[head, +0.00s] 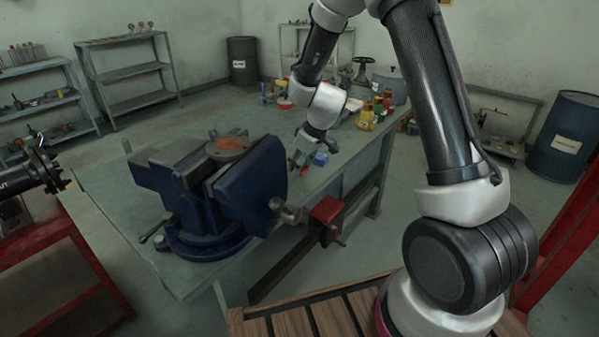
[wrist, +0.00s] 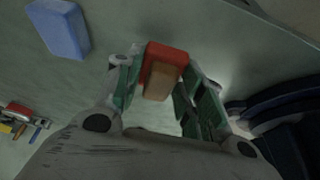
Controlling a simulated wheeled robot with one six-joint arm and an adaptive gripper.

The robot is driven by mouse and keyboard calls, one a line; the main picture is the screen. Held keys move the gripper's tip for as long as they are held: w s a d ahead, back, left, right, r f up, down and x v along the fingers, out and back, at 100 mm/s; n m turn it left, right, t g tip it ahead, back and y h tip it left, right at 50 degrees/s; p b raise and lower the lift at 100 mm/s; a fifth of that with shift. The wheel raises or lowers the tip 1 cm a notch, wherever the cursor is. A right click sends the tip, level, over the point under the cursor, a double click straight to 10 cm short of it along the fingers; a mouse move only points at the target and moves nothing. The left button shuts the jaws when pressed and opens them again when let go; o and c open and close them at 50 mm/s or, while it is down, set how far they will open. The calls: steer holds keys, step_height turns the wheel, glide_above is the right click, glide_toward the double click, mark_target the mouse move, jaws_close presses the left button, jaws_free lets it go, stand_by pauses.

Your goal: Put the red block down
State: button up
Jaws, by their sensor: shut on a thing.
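The red block (wrist: 165,62) is between the green-padded fingers of my gripper (wrist: 160,85) in the wrist view. Its top face is red and the face toward the camera looks brownish. My gripper is shut on it. In the head view my gripper (head: 302,160) is low over the workbench, right of the vise, and only a small bit of red shows at its fingers. I cannot tell whether the block touches the bench top. A blue block (head: 321,158) lies on the bench just right of my gripper; it also shows at upper left in the wrist view (wrist: 60,28).
A large blue vise (head: 220,190) stands on the near part of the bench (head: 130,215). Yellow fittings (head: 368,116) and other items crowd the far end. A red part (head: 327,209) sticks out at the bench's right edge. Some bare bench top shows around the blocks.

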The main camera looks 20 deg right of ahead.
mark_target(300, 180)
steer(key=shift+f, duration=1.5)
steer(key=shift+s+f, duration=0.1)
steer(key=shift+f, duration=0.1)
steer(key=shift+s+f, duration=0.1)
steer(key=shift+f, duration=0.15)
steer(key=o, duration=0.7)
steer(key=shift+f, duration=0.1)
steer(key=shift+o, duration=1.3)
steer(key=shift+f, duration=0.15)
